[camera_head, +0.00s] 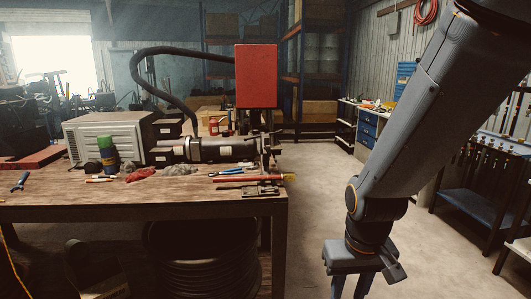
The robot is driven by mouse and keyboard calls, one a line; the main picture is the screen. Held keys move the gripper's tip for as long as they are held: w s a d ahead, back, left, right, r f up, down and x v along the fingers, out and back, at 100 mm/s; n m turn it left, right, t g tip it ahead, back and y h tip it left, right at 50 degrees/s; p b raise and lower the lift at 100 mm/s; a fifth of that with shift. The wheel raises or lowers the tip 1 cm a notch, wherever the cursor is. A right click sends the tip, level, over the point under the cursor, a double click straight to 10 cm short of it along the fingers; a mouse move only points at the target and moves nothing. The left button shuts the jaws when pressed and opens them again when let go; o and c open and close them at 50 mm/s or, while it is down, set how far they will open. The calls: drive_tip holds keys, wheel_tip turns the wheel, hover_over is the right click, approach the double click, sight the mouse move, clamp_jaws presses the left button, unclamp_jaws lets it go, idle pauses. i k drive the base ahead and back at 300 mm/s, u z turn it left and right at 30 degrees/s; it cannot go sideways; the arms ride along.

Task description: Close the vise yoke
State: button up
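The hose crimper stands on the workbench, with a red box (256,76) on top and a grey horizontal cylinder (215,149) below it. Dark metal parts (265,150) at the cylinder's right end, under the red box, may include the vise yoke. They are small and dark, and I cannot tell whether the yoke is open or closed. My gripper (350,287) hangs pointing down at the lower right, beyond the bench's right edge and well apart from the crimper. Its fingers are spread with nothing seen between them; their tips are near the picture's lower edge.
The wooden workbench (120,207) carries a grey ribbed-front box (110,135), a green can (108,157), rags and several hand tools. A black hose (165,85) arches to the red box. The concrete floor (315,190) right of the bench is clear; racks and a cabinet stand farther right.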

sight(264, 169)
drive_tip(key=z, duration=0.7)
drive_tip(key=i, duration=1)
drive_tip(key=u, duration=0.5)
drive_tip(key=i, duration=0.5)
drive_tip(key=u, duration=0.6)
